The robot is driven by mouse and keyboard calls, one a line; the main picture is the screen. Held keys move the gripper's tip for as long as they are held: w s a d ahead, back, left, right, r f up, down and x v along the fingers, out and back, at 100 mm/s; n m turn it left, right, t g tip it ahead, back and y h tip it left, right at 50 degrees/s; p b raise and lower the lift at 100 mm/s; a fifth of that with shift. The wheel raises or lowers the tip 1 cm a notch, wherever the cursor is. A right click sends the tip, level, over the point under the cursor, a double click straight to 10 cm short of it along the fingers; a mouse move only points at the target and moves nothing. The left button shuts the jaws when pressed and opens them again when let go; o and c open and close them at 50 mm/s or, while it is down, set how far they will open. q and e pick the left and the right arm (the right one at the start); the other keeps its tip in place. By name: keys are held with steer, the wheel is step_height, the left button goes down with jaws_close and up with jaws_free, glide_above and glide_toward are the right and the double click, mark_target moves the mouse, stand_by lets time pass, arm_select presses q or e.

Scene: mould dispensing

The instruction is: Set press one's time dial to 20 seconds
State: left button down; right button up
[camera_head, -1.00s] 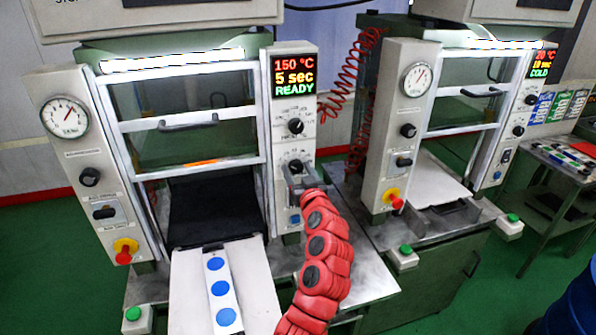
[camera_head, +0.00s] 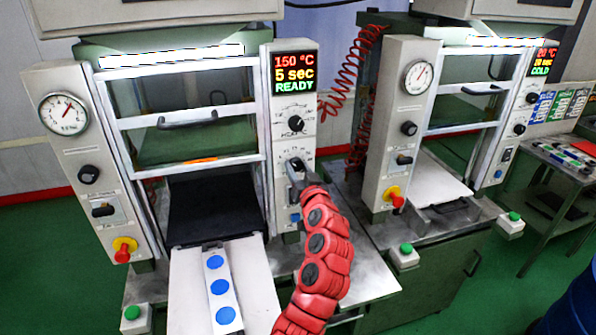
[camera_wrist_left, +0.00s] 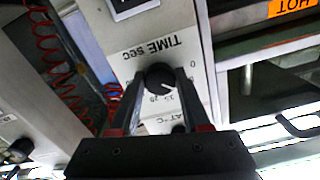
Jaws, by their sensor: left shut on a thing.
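Press one is the left press, and its display (camera_head: 294,73) reads 150 °C, 5 sec, READY. My left gripper (camera_wrist_left: 158,80) is shut on this dial, with one finger on each side. In the head view, my left gripper (camera_head: 296,168) reaches the dial from below and covers part of it and its label. The heat dial (camera_head: 296,123) sits just above, untouched. My right gripper is in neither view.
A white plate (camera_head: 185,290) with a strip of blue discs lies before press one. A second press (camera_head: 411,130) stands to the right, its display reading COLD. A red coiled hose (camera_head: 362,110) hangs between the presses. A red stop button (camera_head: 123,256) is on press one's left post.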

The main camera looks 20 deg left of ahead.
arm_select(q)
steer(key=m, duration=0.6)
steer(key=shift+r, duration=0.1)
steer(key=m+p, duration=0.1)
steer(key=m, duration=0.3)
steer(key=shift+p, duration=0.4)
steer(key=shift+m+p, duration=1.25)
steer(key=shift+m, duration=1.35)
steer(key=shift+c, duration=1.8)
jaws_free()
